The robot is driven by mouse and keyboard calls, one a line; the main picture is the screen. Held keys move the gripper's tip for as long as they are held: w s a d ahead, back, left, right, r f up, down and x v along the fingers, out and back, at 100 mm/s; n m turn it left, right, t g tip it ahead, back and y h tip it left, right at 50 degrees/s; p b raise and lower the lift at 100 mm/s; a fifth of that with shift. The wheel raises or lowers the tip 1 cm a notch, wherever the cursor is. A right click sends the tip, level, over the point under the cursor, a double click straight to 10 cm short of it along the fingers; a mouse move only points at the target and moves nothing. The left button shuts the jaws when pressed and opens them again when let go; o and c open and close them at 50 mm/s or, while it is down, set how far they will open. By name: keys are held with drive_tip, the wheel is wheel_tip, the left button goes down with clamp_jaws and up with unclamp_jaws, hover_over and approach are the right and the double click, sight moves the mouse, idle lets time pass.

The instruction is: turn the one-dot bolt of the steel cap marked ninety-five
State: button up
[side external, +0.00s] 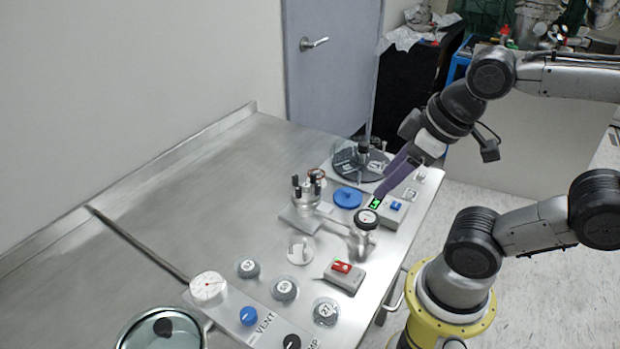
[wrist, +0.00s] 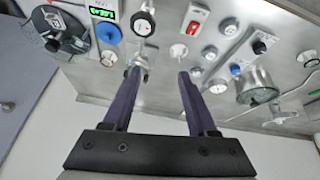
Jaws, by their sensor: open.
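My gripper (wrist: 159,73) is open and empty, with two long purple fingers; in the side view the purple fingers (side external: 396,174) slant down above the bench's right part, near the green display. I cannot make out a cap clearly marked ninety-five. Three round grey caps with number labels, a left one (side external: 248,268), a middle one (side external: 285,290) and a right one (side external: 325,311), lie at the front. A steel fitting (side external: 307,197) with upright dark-tipped posts stands mid-bench. Bolt dots are too small to see. In the wrist view, the left finger overlaps a steel fitting.
A dark disc (side external: 345,166), blue disc (side external: 348,197), green display (side external: 375,203), black-rimmed gauge (side external: 366,218) and red-switch box (side external: 344,275) crowd the right side. A white dial (side external: 208,288) and glass-topped vessel (side external: 160,330) stand at front left. The bench's left (side external: 190,190) is mostly clear.

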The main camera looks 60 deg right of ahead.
drive_tip(key=w+r+n, duration=0.1)
drive_tip(key=n, duration=0.1)
drive_tip(key=w+r+n, duration=0.1)
drive_tip(key=r+n, duration=0.1)
drive_tip(key=w+r+n, duration=0.1)
drive_tip(key=n, duration=0.1)
drive_tip(key=shift+d+r+g, duration=0.2)
drive_tip(key=shift+r+g, duration=0.2)
drive_tip(key=shift+c, duration=0.4)
drive_tip(key=n+g, duration=0.5)
drive_tip(key=n, duration=0.2)
hover_over(313, 173)
wheel_tip(313, 173, down, 3)
wheel_tip(313, 173, down, 13)
clamp_jaws()
